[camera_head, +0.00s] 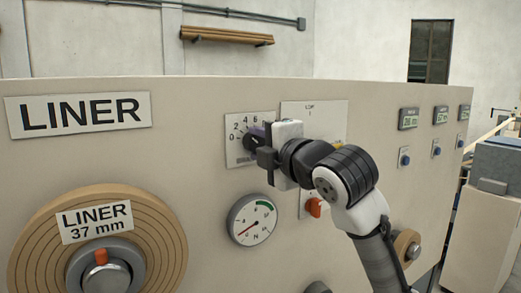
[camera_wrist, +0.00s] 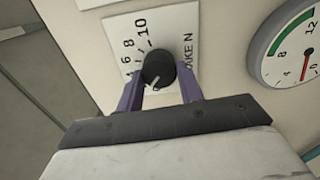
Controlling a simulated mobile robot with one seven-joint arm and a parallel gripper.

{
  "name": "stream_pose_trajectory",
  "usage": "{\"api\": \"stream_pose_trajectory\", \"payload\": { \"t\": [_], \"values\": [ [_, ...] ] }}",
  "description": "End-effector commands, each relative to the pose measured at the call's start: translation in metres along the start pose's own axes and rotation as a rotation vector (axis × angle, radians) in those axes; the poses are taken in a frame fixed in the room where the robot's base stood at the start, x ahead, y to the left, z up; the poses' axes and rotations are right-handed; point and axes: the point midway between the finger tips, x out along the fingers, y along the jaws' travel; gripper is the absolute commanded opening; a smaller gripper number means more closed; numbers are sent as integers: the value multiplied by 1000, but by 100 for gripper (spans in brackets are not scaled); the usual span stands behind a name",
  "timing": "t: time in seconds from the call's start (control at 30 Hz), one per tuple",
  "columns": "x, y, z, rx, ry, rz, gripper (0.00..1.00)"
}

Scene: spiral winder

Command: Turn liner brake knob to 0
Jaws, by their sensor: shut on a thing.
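The liner brake knob (camera_wrist: 158,70) is a dark round knob on a white scale plate (camera_wrist: 135,28), which also shows in the head view (camera_head: 236,157). My gripper (camera_wrist: 160,88) is shut on the knob, with one purple finger on each side. In the wrist view, a short pale mark on the knob points down and slightly left, towards the low end of the scale. The 6, 8 and 10 are readable there; the low figures are hidden by the gripper.
A round gauge (camera_head: 252,220) sits just below the plate. An orange knob (camera_head: 315,207) is at its right, near my arm. A large LINER roll (camera_head: 30,240) stands out at the lower left. Small displays (camera_head: 408,118) line the panel's right side.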

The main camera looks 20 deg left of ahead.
Motion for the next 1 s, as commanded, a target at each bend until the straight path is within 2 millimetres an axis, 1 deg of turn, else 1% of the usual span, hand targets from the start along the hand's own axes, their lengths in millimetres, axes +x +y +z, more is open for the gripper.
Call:
{"api": "stream_pose_trajectory", "payload": {
  "t": [0.2, 0.5, 0.73, 1.0],
  "values": [
    [0, -2, -1, -190, 2, -2, 14],
    [0, -3, -1, -377, 2, -2, 14],
    [0, -3, -1, -449, 3, -3, 14],
    [0, -3, -1, -470, 4, -3, 14]
  ]
}}
